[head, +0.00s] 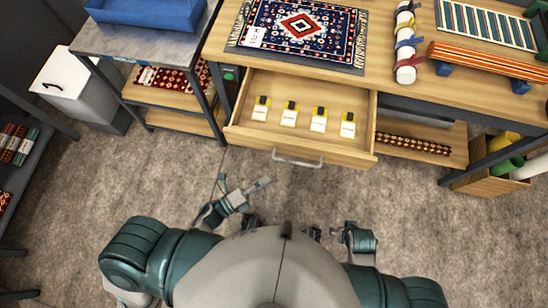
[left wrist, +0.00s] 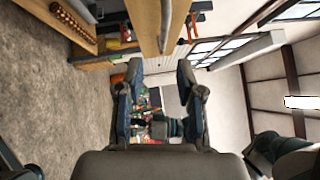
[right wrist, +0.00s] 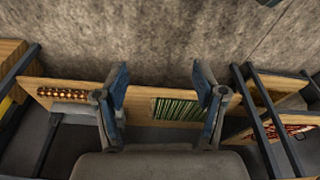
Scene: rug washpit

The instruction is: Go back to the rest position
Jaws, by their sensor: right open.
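My left gripper (head: 243,186) shows in the head view in front of my body, over the floor and short of the open drawer (head: 274,152). Its two fingers stand apart in the left wrist view (left wrist: 160,85), with nothing held between them. My right gripper (head: 331,232) is small and partly hidden beside my body in the head view. In the right wrist view its fingers (right wrist: 162,90) are apart and empty, with a shelf and a green striped rug behind them. Both grippers are clear of the furniture in the head view.
The wooden workbench (head: 404,82) carries a patterned rug (head: 300,28) and a rolled bundle (head: 405,45). Its drawer is pulled out and holds several yellow-and-black tagged pieces (head: 289,114). A side table with a blue tray (head: 148,12) stands left. The carpet-like floor (head: 110,185) is free.

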